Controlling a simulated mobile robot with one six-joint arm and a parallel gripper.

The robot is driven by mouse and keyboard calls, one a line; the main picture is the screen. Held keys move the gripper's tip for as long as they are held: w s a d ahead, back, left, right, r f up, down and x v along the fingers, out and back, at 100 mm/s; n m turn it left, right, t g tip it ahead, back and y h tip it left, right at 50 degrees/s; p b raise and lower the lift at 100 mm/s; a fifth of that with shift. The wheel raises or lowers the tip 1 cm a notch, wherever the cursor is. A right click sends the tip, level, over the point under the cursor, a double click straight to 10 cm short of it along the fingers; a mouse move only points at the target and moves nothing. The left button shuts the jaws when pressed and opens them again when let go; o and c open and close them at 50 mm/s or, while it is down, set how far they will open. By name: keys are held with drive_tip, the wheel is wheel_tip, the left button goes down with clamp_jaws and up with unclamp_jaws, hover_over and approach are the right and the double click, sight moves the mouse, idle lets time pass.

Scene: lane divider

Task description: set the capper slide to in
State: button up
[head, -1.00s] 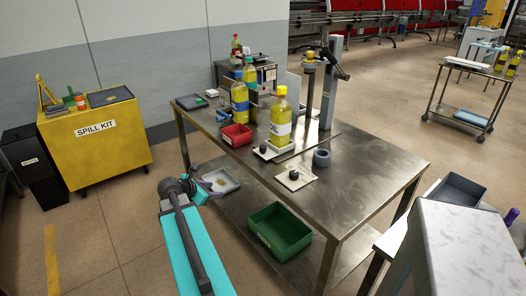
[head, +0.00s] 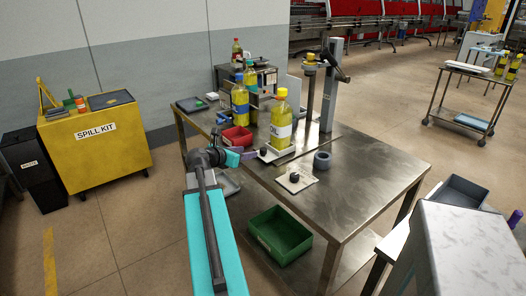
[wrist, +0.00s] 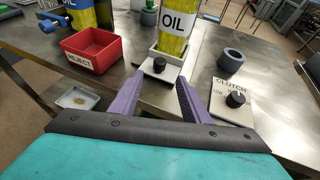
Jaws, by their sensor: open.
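A pale slide plate (head: 280,150) carries a yellow oil bottle (head: 282,118) and has a black knob (head: 264,152) at its near end. In the wrist view the knob (wrist: 159,65) stands just beyond and between the purple fingertips. My gripper (wrist: 161,78) is open, and nothing shows between its fingers. In the head view my gripper (head: 252,155) is at the table's left edge, just left of the slide's knob. Whether a finger touches the knob, I cannot tell.
A plate marked CLUTCH (wrist: 228,107) with its own black knob lies right of the slide. A grey ring (head: 322,159) sits beyond it. A red REJECT bin (wrist: 91,50) stands left. The capper column (head: 330,90) rises behind. A green crate (head: 280,235) is on the lower shelf.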

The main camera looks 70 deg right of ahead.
sight(261, 150)
drive_tip(key=p+x, duration=0.1)
drive_tip(key=x, duration=1.2)
drive_tip(key=shift+d+f, duration=0.25)
clamp_jaws()
